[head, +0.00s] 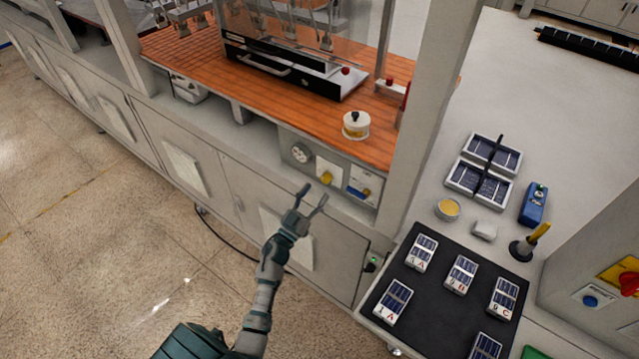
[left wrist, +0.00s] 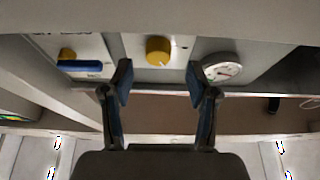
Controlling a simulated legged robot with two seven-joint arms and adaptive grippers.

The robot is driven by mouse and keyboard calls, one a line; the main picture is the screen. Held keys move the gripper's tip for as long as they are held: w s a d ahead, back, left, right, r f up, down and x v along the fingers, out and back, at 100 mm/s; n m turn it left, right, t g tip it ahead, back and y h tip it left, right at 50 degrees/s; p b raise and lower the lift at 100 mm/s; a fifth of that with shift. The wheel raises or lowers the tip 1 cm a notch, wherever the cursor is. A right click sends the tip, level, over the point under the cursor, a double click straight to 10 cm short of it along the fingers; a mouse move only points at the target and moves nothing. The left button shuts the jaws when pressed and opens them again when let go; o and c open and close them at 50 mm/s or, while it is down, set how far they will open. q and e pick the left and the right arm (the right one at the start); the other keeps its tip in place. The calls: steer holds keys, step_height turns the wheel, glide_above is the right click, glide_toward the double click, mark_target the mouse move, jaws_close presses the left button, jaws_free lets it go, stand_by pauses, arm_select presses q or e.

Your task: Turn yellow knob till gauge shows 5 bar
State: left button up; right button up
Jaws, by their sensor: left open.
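The yellow knob (head: 326,178) sits on a white plate on the grey panel under the orange worktop. In the left wrist view the yellow knob (left wrist: 158,50) lies ahead, between and beyond the fingertips. The round gauge (head: 300,153) is left of the knob in the head view. In the left wrist view the gauge (left wrist: 221,68) is on the right; its reading is too small to tell. My left gripper (head: 314,194) is open and empty just in front of the knob, apart from it. It also shows in the left wrist view (left wrist: 158,82). My right gripper is not in view.
Right of the knob is another plate with a smaller yellow knob and blue handle (head: 361,186). A grey post (head: 425,110) stands at the right. A black mat (head: 440,310) with several small panels lies on the right bench. Cabinet doors are below the panel.

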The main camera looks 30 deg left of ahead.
mark_target(323, 181)
arm_select(q)
steer(key=w, duration=0.1)
steer(key=d+r, duration=0.1)
steer(key=w, duration=0.1)
steer(key=shift+w+d+r, duration=0.25)
steer(key=shift+w+d, duration=0.05)
steer(key=shift+w, duration=0.05)
steer(key=shift+w+d+r, duration=0.1)
steer(key=shift+w+r, duration=0.05)
steer(key=shift+w, duration=0.2)
steer(key=shift+w+a, duration=0.15)
steer(key=shift+a, duration=0.05)
steer(key=shift+w+a, duration=0.1)
steer(key=shift+a, duration=0.2)
steer(key=shift+a+f, duration=0.25)
steer(key=shift+a, duration=0.45)
steer(key=shift+c, duration=1.3)
steer(key=c, duration=0.4)
steer(key=shift+d+r, duration=0.15)
steer(key=shift+d, duration=0.3)
steer(key=c, duration=0.4)
steer(key=shift+d, duration=0.25)
jaws_close()
steer(key=shift+d+r, duration=0.1)
steer(key=shift+a, duration=0.4)
steer(key=shift+d, duration=0.1)
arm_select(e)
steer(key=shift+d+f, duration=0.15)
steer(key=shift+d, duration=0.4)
